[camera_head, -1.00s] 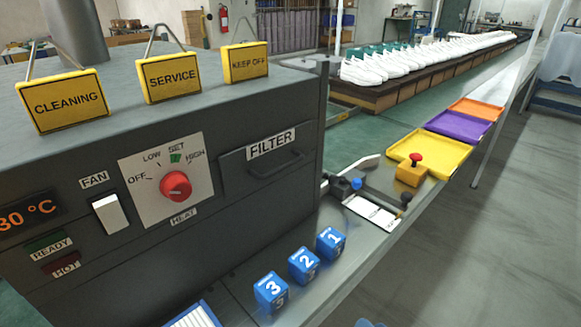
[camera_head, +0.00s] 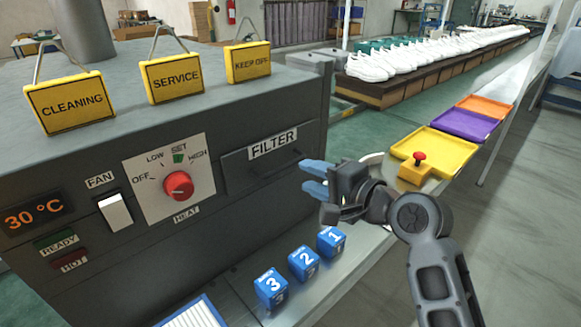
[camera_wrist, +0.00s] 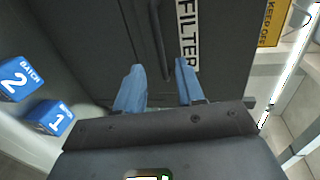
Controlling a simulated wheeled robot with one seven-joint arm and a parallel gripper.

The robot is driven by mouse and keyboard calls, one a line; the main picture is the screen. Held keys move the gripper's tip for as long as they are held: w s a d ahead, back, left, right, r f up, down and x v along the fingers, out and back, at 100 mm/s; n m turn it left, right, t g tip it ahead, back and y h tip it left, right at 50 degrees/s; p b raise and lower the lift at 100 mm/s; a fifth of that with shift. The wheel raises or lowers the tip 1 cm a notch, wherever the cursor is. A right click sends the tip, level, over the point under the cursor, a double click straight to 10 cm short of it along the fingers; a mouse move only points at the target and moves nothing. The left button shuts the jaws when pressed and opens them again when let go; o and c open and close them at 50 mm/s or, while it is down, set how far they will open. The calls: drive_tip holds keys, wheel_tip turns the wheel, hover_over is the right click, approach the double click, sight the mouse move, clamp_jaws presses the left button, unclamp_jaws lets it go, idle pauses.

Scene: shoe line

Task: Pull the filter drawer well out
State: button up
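The filter drawer (camera_head: 262,168) is a dark panel with a white FILTER label (camera_head: 272,144) at the right end of the grey machine front. It sits flush with the front. Its dark bar handle (camera_wrist: 159,40) shows in the wrist view, ahead of my fingertips. My gripper (camera_head: 314,179) is just right of the drawer, its blue fingers pointing at the machine. In the wrist view my gripper (camera_wrist: 160,80) is open, with a gap between the fingers and nothing in it. The handle's near end lies in line with that gap, apparently apart from the fingers.
Blue numbered cubes (camera_head: 303,262) stand on the ledge below the drawer. A yellow tray (camera_head: 447,150) and a red button on a yellow box (camera_head: 416,172) lie to the right. Yellow signs (camera_head: 171,77) stand on the machine top. The heat knob (camera_head: 178,185) is left of the drawer.

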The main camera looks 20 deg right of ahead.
sight(287, 167)
drive_tip(key=x, duration=0.7)
drive_tip(key=shift+p, duration=0.4)
clamp_jaws()
